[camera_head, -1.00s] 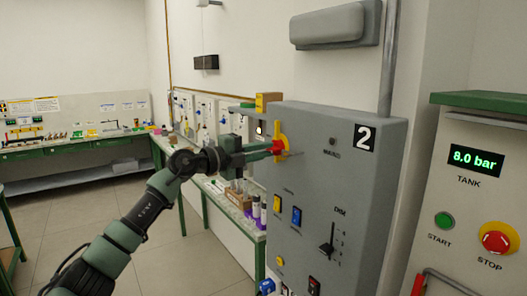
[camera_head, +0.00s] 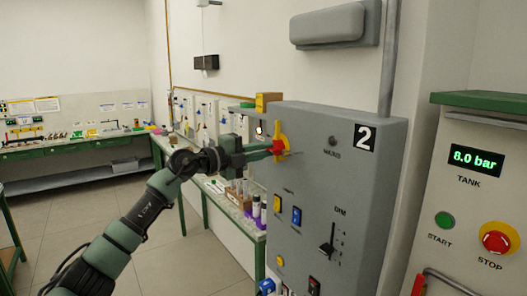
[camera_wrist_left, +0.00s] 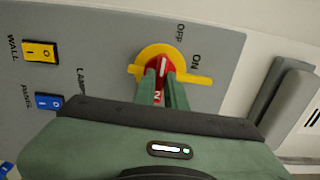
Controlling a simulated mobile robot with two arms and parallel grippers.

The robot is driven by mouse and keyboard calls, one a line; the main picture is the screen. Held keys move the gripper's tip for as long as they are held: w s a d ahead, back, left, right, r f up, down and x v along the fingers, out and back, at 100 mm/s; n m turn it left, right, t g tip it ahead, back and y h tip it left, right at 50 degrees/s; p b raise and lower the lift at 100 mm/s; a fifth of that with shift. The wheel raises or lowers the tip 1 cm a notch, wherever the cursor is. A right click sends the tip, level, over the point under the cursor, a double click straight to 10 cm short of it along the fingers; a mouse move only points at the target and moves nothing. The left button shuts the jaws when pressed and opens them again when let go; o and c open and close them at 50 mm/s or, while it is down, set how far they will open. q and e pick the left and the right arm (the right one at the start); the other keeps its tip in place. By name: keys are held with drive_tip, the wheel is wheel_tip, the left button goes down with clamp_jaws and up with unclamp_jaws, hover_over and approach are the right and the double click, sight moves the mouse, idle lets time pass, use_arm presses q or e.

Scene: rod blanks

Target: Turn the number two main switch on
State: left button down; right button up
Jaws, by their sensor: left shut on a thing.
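The main switch is a red rotary knob (camera_head: 278,147) on a yellow plate (camera_head: 284,138), on the left part of the grey panel (camera_head: 355,190) marked 2. In the left wrist view, the red knob (camera_wrist_left: 163,66) has a white mark pointing up, nearer the OFF label (camera_wrist_left: 181,32) than the ON label (camera_wrist_left: 195,62). My left gripper (camera_head: 268,150) reaches in from the left and is shut on the knob, one finger on each side. In the wrist view its fingers (camera_wrist_left: 163,92) cover part of the knob. My right gripper is not in view.
A yellow switch (camera_head: 278,202), a blue switch (camera_head: 297,215) and a black slider (camera_head: 327,248) sit lower on the panel. A bench (camera_head: 235,215) with bottles stands behind my arm. A tank panel with a red STOP button (camera_head: 496,239) is at the right.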

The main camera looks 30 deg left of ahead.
use_arm(q)
drive_tip(key=shift+f, duration=0.1)
drive_tip(key=shift+d+f+m+b, duration=0.1)
drive_tip(key=shift+m+b, duration=1.25)
drive_tip(key=shift+m, duration=3.05)
drive_tip(key=shift+f+m+b, duration=0.1)
drive_tip(key=shift+m+b, duration=1.2)
drive_tip(key=shift+m, duration=3.1)
drive_tip(key=c, duration=1.5)
unclamp_jaws()
drive_tip(key=shift+r, duration=0.1)
drive_tip(key=shift+o, duration=0.2)
drive_tip(key=shift+r, duration=0.1)
